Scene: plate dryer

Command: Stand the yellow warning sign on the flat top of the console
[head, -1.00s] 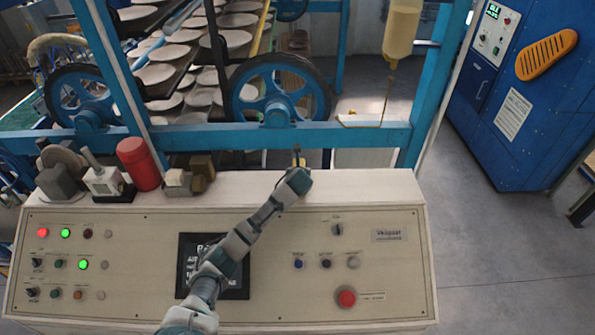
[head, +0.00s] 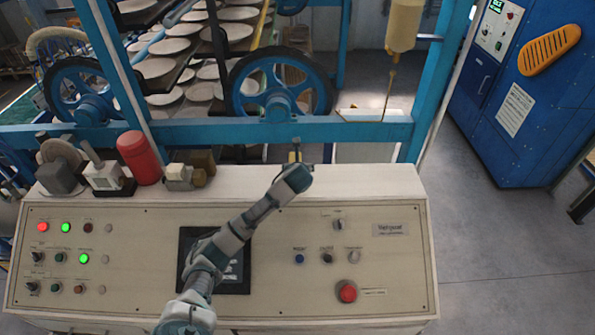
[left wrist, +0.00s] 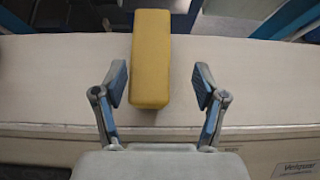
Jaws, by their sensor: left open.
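The yellow warning sign shows in the left wrist view as a plain yellow block (left wrist: 150,58) on the pale flat top of the console (left wrist: 60,75). Its near end lies between the two open blue-padded fingers of my left gripper (left wrist: 159,86), with a gap on both sides. In the head view my left gripper (head: 296,160) is over the back part of the console top (head: 370,180), and my wrist hides most of it. A small bit of yellow shows there. I cannot tell whether the sign is upright or lying. My right gripper is not in view.
A red canister (head: 138,158), a grey-white device (head: 103,177) and small beige blocks (head: 180,177) stand on the console's left end. A blue frame beam (head: 350,132) with a wheel (head: 277,100) runs behind. The console top right of my gripper is clear.

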